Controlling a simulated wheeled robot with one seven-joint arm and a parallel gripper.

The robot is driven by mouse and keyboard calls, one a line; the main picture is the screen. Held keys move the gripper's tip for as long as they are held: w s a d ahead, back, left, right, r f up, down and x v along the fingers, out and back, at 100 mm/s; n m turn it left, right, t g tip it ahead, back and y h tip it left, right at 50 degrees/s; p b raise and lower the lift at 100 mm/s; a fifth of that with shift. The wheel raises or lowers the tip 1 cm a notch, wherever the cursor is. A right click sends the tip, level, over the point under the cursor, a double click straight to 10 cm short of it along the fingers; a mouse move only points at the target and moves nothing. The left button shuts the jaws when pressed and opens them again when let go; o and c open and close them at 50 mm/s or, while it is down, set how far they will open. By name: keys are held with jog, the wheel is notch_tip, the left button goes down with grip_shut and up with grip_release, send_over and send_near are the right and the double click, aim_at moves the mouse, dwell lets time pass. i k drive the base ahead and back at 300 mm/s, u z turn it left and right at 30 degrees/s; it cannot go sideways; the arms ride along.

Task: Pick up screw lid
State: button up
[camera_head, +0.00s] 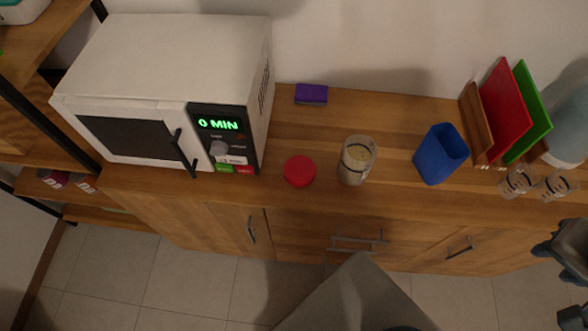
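A round red screw lid (299,171) lies flat on the wooden counter, near its front edge and right of the microwave. A clear jar (356,160) with pale contents stands to the right of the lid, apart from it, and appears open at the top. My gripper (562,255) shows only in part at the right edge, dark grey, in front of the counter and far from the lid. Whether its fingers are open or shut cannot be made out.
A white microwave (175,60) stands left of the lid. A purple sponge-like block (311,94) lies behind it. A blue cup (440,154), glasses (518,181) and upright cutting boards (505,110) stand to the right. Drawer handles (357,242) project from the counter's front.

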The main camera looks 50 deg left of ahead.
aim_at(300, 171)
jog(key=u, duration=2.15)
jog(key=k, duration=0.5)
jog(key=z, duration=1.05)
jog(key=i, duration=0.55)
jog(key=u, duration=0.85)
